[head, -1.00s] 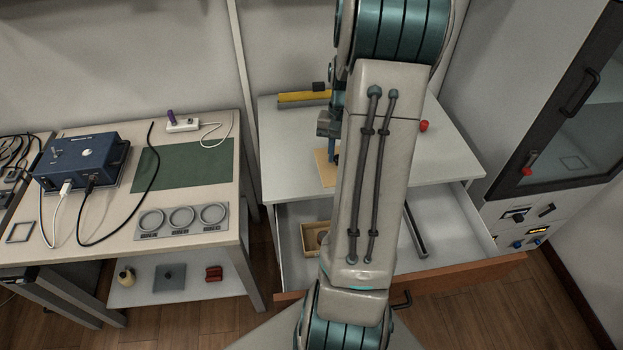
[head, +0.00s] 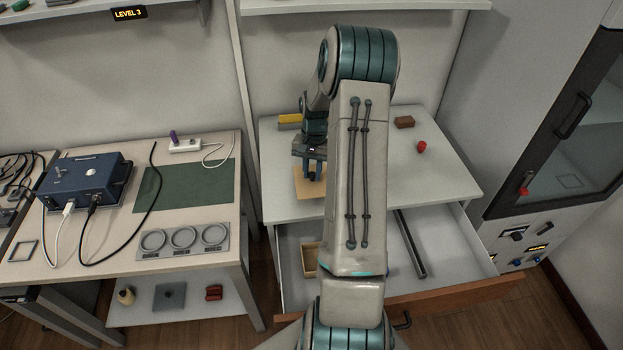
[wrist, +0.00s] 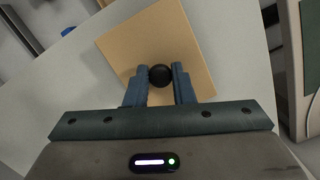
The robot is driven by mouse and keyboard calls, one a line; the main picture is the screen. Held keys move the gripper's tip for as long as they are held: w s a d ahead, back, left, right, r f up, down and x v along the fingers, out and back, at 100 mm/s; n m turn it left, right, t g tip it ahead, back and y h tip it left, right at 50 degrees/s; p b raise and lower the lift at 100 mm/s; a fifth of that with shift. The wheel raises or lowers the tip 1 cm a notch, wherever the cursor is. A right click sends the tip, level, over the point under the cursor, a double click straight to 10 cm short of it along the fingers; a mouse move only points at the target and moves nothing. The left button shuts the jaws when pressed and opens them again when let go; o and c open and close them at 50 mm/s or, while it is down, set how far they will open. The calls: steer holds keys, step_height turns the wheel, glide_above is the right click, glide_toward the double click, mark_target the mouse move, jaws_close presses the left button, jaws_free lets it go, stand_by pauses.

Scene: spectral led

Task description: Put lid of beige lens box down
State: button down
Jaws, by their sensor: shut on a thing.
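The lid of the beige lens box is a flat, square tan plate with a round black knob. In the head view the lid (head: 309,184) is over the left front part of the white cabinet top, partly hidden by my arm. In the wrist view the lid (wrist: 122,48) is tilted, below my fingers. My gripper (wrist: 160,75) is shut on the black knob (wrist: 160,75), one finger on each side. In the head view my gripper (head: 314,168) points down. I cannot tell whether the lid touches the surface. An open tan box (head: 309,262) sits in the drawer.
The drawer (head: 450,247) below the cabinet top (head: 385,185) is open and holds a long dark rail (head: 411,243). A red piece (head: 421,147), a brown block (head: 404,122) and a yellow object (head: 290,120) stand on the top. Its right front part is clear.

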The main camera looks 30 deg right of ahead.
mark_target(313, 173)
steer(key=shift+f+p, duration=0.45)
steer(key=shift+f, duration=1.5)
steer(key=shift+f, duration=0.2)
steer(key=c, duration=1.2)
jaws_free()
steer(key=shift+c, duration=0.2)
steer(key=shift+r, duration=0.15)
